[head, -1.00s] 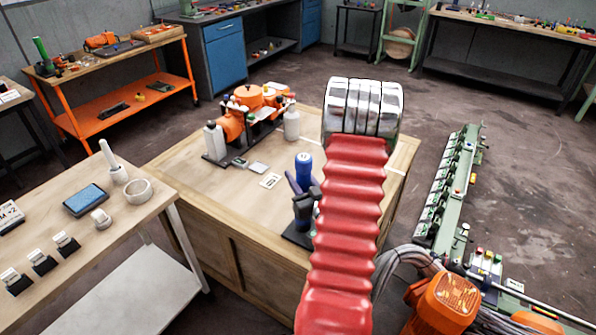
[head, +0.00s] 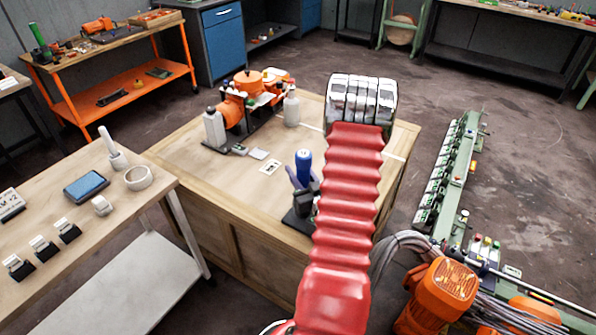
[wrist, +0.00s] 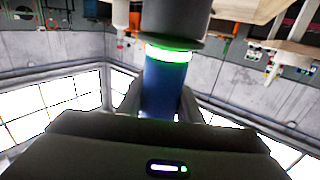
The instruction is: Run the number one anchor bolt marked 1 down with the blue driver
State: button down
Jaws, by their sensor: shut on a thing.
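The blue driver (wrist: 165,85) is in the wrist view, a blue cylinder with a glowing green ring and a wide dark grey collar. My gripper (wrist: 163,100) is shut on it, with a finger on either side. In the head view, an upright blue tool (head: 303,163) with dark parts around its lower half stands over a dark base (head: 297,220) on the wooden crate (head: 200,165). My red-sleeved arm covers the area to its right, and my gripper cannot be clearly told apart there. The anchor bolt marked 1 cannot be made out.
An orange machine (head: 232,108) with grey bottles (head: 291,110) stands at the back of the crate. White cards (head: 270,167) lie in the crate's middle. A left table (head: 100,170) holds small parts. A green rail unit (head: 445,185) and orange motor (head: 450,283) are at right.

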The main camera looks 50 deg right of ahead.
dwell(0.4)
jog(key=c, duration=1.2)
grip_release()
jog(key=shift+f, duration=0.1)
jog(key=shift+f, duration=0.1)
jog(key=shift+s, duration=0.1)
jog(key=v, duration=1.3)
jog(key=shift+s+a+f, duration=0.1)
jog(key=shift+s+a, duration=0.05)
jog(key=shift+s, duration=0.15)
